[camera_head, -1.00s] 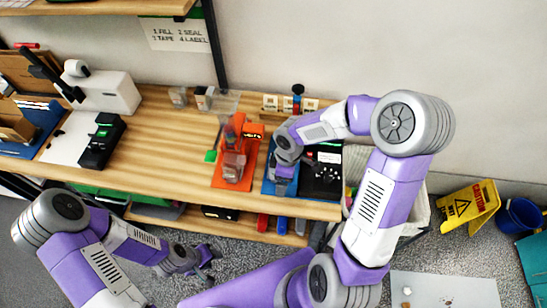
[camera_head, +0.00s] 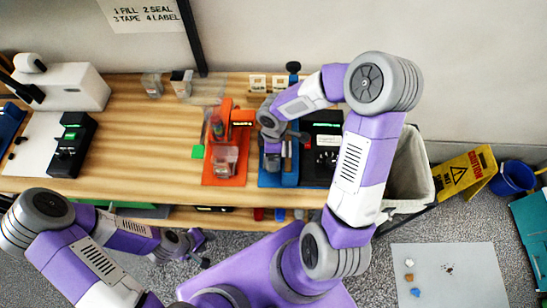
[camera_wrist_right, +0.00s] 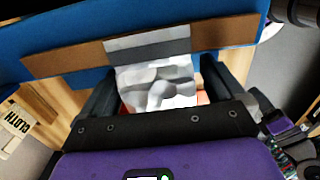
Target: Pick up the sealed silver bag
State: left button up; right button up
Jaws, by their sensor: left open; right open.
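The silver bag (camera_wrist_right: 158,85) shows in the right wrist view, its upper part against a brown strip on a blue device (camera_wrist_right: 75,45). My right gripper (camera_wrist_right: 160,105) is open, with its dark fingers to either side of the bag. In the head view the right gripper (camera_head: 273,150) is over the blue device (camera_head: 280,176) on the bench, and the arm covers the bag there. My left gripper (camera_head: 198,247) is low in front of the bench, open and empty.
An orange device (camera_head: 225,165) stands left of the blue one and a black device (camera_head: 322,150) right of it. The wooden bench (camera_head: 135,130) has bare room further left. A bin (camera_head: 410,165), yellow caution sign (camera_head: 465,172) and blue bucket (camera_head: 513,177) stand to the right.

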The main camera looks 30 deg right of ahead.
notch_tip(320, 180, down, 2)
jog(key=shift+f, duration=0.2)
jog(key=c, duration=1)
jog(key=shift+c, duration=0.2)
jog(key=shift+r, duration=0.15)
